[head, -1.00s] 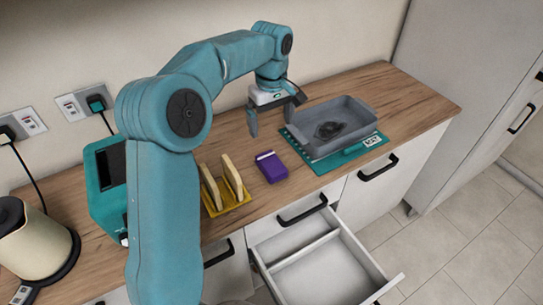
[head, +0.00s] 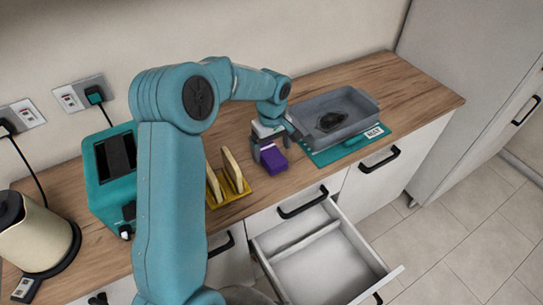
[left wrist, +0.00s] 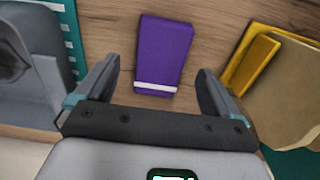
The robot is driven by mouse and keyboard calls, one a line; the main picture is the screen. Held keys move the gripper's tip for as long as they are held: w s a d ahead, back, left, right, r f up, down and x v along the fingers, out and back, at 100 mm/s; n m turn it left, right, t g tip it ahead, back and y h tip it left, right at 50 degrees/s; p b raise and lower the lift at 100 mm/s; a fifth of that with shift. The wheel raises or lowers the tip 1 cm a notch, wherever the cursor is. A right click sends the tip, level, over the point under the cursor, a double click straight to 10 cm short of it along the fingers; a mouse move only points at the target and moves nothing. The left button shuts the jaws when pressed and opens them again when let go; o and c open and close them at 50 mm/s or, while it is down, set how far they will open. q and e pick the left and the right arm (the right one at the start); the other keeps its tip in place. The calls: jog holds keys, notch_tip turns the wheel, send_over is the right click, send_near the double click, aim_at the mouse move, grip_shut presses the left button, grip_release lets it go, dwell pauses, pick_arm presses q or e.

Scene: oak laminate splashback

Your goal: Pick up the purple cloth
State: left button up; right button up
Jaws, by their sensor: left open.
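The purple cloth (head: 273,161) is a folded block with a white band, lying on the wooden counter between the yellow rack and the grey tray. In the left wrist view the purple cloth (left wrist: 164,52) lies ahead of the jaws, its banded end nearest them. My left gripper (head: 276,153) is over the cloth's far end in the head view, and its fingers partly cover that end. In the left wrist view my left gripper (left wrist: 160,85) is open and empty, with one finger to each side of the cloth's line. My right gripper is not in view.
A grey tray (head: 364,108) on a teal mat (head: 322,158) stands close to the right of the gripper. A yellow rack (head: 234,196) with bread slices is to the left. A teal toaster (head: 108,185), a kettle (head: 35,240) and an open drawer (head: 325,270) are farther off.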

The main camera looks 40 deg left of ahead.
aim_at(272, 154)
pick_arm(q)
jog(key=shift+a+f, duration=0.15)
jog(key=shift+f, duration=1.4)
jog(key=c, duration=1)
jog(key=shift+c, duration=0.3)
notch_tip(272, 154, up, 20)
